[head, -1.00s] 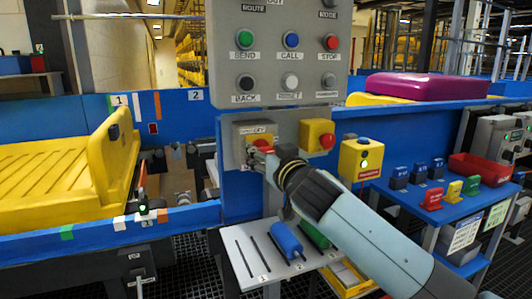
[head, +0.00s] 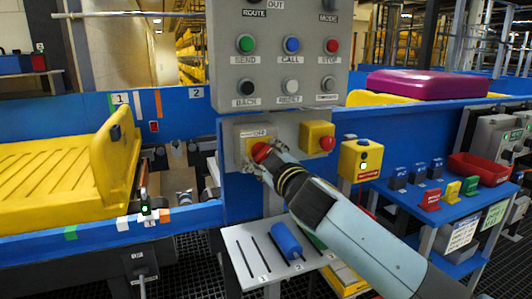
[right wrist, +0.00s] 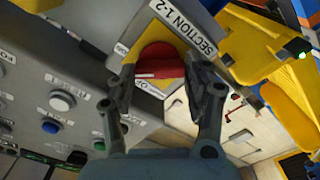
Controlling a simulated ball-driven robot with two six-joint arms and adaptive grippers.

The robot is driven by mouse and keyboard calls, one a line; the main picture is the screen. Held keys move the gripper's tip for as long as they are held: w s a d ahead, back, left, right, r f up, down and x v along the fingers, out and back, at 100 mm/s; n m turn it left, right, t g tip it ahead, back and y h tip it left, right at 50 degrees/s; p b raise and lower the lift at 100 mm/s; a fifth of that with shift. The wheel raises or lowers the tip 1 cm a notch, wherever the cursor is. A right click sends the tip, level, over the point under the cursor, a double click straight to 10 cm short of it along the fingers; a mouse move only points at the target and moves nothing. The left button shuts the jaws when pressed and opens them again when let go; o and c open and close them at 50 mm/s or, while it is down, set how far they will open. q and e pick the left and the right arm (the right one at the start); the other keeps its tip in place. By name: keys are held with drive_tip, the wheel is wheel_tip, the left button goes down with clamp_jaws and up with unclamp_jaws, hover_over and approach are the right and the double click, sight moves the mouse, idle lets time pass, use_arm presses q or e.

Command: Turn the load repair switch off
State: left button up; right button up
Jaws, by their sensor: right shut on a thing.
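A red rotary knob (head: 261,151) sits on a yellow plate on the grey panel, left of a second red knob. In the right wrist view the knob (right wrist: 160,68) has a pale pointer line, and the label beside it reads "SECTION 1-2". An "OFF" mark shows above it in the head view. My right gripper (right wrist: 160,76) is shut on this knob, one finger on each side. In the head view the gripper (head: 266,162) partly covers the plate. I cannot read a "load repair" label. My left gripper is not in view.
The second red knob (head: 327,143) on a yellow box is close on the right. A push-button panel (head: 267,68) hangs above. A slotted shelf (head: 262,262) with a blue cylinder (head: 286,238) lies below the arm.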

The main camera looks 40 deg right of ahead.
drive_tip(key=n+p, duration=0.1)
drive_tip(key=n, duration=0.4)
drive_tip(key=shift+n, duration=0.3)
drive_tip(key=shift+a+f+n+p, duration=0.15)
drive_tip(key=shift+n+p, duration=0.6)
drive_tip(key=shift+n, duration=1.15)
drive_tip(key=o, duration=1.2)
drive_tip(key=v, duration=1.2)
drive_tip(key=shift+f, duration=0.15)
